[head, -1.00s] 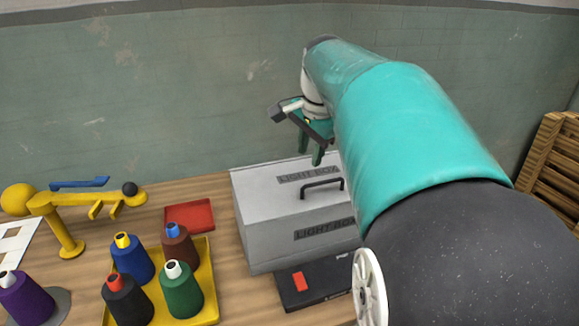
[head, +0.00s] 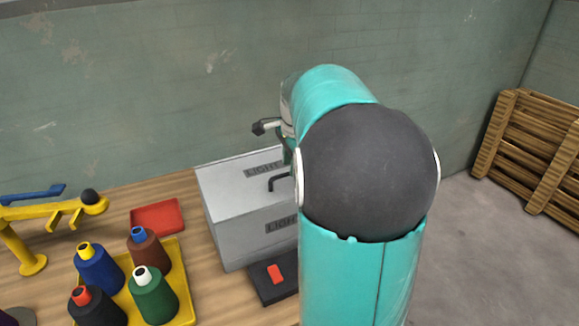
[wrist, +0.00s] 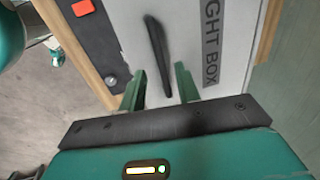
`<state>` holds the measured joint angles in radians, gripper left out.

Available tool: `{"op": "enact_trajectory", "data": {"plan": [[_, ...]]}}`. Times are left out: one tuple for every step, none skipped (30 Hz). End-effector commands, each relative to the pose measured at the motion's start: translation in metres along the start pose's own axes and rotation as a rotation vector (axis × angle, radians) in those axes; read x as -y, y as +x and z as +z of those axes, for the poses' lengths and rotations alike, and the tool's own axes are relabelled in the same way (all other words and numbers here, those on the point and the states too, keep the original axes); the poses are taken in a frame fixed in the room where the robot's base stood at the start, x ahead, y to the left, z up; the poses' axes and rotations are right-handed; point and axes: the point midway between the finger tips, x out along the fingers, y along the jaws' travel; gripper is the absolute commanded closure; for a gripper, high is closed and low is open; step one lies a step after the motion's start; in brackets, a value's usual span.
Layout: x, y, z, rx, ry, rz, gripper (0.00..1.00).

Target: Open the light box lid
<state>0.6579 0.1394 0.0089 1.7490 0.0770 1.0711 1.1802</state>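The grey light box (head: 232,225) stands on the wooden table in the head view, its lid (head: 225,178) shut. A black bar handle (head: 276,182) is on the lid, partly hidden by my arm. In the wrist view the handle (wrist: 158,55) shows beside the lettering, ahead of my gripper (wrist: 160,88). Whether the fingertips are level with the handle I cannot tell. My arm hides most of the gripper in the head view.
A black switch unit with a red button (head: 275,274) sits before the box. Left are a red tray (head: 158,217), a yellow tray (head: 185,310) with several thread cones, and a yellow stand (head: 30,265). A wooden pallet (head: 525,150) leans at the right wall.

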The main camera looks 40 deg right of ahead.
Motion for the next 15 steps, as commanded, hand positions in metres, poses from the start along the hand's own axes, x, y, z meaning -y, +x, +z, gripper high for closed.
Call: {"op": "enact_trajectory", "data": {"plan": [[0.000,0.008,0.000,0.000,0.000,0.001,0.67],[0.001,0.011,0.000,0.001,0.000,0.002,0.67],[0.001,0.015,0.000,0.001,0.000,0.002,0.67],[0.001,0.017,0.000,0.000,-0.001,0.001,0.67],[0.002,0.018,0.000,0.000,-0.001,0.000,0.67],[0.002,0.020,0.000,0.000,-0.001,-0.001,0.67],[0.002,0.021,0.000,0.000,-0.001,-0.001,0.67],[0.003,0.021,0.000,0.000,-0.001,-0.001,0.67],[0.003,0.021,0.000,0.000,-0.001,-0.001,0.67],[0.003,0.021,0.000,0.000,-0.002,-0.001,0.67],[0.003,0.021,0.000,0.000,-0.002,-0.001,0.67],[0.003,0.021,0.000,0.000,-0.001,-0.001,0.67],[0.003,0.021,0.000,0.000,-0.001,-0.001,0.67],[0.003,0.021,0.000,0.000,-0.001,-0.001,0.67],[0.003,0.021,0.000,0.000,-0.001,-0.001,0.73]]}}
